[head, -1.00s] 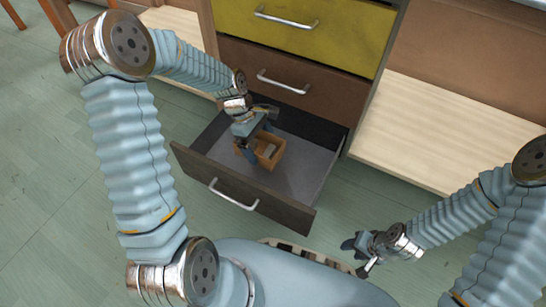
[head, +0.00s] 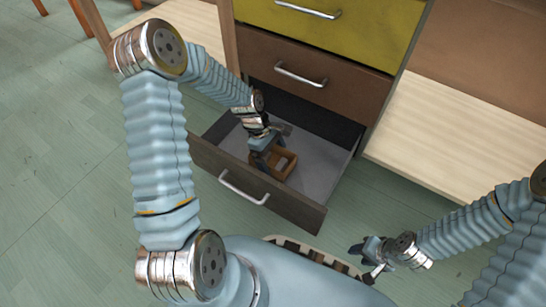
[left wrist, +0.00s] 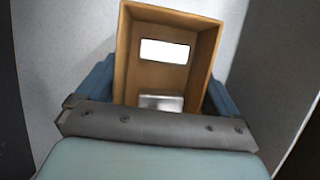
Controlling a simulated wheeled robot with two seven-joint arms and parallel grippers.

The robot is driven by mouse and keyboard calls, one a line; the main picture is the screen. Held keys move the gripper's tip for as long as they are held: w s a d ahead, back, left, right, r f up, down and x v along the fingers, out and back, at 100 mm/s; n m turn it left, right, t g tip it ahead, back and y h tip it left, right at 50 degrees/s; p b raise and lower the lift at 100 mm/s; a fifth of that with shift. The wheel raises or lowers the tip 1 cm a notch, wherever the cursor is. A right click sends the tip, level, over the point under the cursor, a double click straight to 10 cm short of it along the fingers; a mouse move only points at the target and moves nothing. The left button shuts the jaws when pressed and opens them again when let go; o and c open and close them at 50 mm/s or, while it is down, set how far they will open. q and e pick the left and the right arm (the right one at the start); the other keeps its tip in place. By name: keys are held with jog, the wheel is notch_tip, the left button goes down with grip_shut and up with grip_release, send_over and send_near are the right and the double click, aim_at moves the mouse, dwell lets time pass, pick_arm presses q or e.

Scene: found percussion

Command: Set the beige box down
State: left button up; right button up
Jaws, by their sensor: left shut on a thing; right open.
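The beige box (head: 287,162) is a small open-topped box, tan-brown in the pictures, inside the open bottom drawer (head: 325,172). In the left wrist view the box (left wrist: 122,55) shows its hollow inside, with a bright white rectangle on one wall. My left gripper (head: 268,158) is shut on the box, with blue fingers on its two sides in the left wrist view (left wrist: 158,98). I cannot tell whether the box touches the drawer floor. My right gripper (head: 364,262) is open and empty, outside the drawer at the lower right.
The drawer's dark front panel (head: 255,183) with a metal handle stands pulled out. Above are a closed brown drawer (head: 325,85) and a yellow one (head: 345,30). A pale wooden shelf (head: 450,135) lies to the right. The drawer floor right of the box is clear.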

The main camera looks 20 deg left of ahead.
pick_arm(q)
jog(key=o, duration=0.7)
jog(key=shift+f, duration=0.1)
jog(key=shift+o, duration=0.2)
jog(key=shift+a+r, duration=0.1)
jog(key=shift+r, duration=0.3)
jog(key=p+v, duration=0.3)
jog(key=v, duration=0.8)
jog(key=shift+r, duration=0.2)
jog(key=shift+a, duration=0.1)
